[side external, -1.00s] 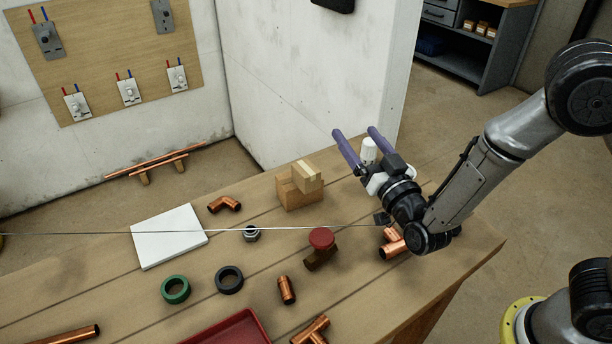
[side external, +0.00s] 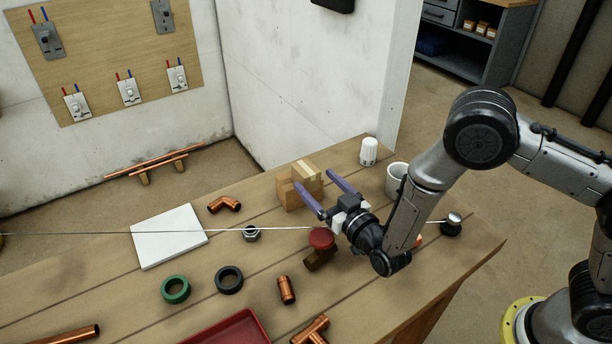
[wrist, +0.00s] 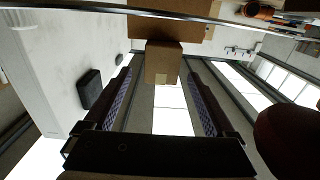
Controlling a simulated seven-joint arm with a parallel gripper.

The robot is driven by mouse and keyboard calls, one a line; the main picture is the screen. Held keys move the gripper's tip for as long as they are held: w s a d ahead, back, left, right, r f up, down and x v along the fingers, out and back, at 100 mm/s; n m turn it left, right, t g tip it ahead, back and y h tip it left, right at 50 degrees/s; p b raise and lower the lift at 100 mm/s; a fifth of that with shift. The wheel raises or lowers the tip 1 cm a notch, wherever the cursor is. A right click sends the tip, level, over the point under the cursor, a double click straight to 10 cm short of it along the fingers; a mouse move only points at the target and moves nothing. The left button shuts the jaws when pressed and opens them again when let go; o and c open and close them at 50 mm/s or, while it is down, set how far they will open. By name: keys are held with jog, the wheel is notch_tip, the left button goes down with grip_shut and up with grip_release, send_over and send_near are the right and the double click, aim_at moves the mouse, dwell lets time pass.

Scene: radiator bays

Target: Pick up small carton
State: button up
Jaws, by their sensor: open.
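A small brown carton (side external: 308,170) with a pale tape strip sits on top of a larger brown box (side external: 285,193) near the back of the bench. In the wrist view the small carton (wrist: 163,63) appears centred between my fingertips, with the larger box (wrist: 192,29) above it in the picture. My gripper (side external: 314,179) is open, its two purple fingers pointing at the cartons and partly covering them in the side view. I cannot tell whether the fingertips reach past the carton's near face. Nothing is held.
A white thermostatic head (side external: 368,151) and white cup (side external: 397,179) stand to the right; a white panel (side external: 169,236) lies left.

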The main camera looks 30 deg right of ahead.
aim_at(313, 178)
jog(key=shift+w+r, duration=0.2)
jog(key=shift+w, duration=2.4)
grip_shut()
jog(key=shift+r, duration=0.1)
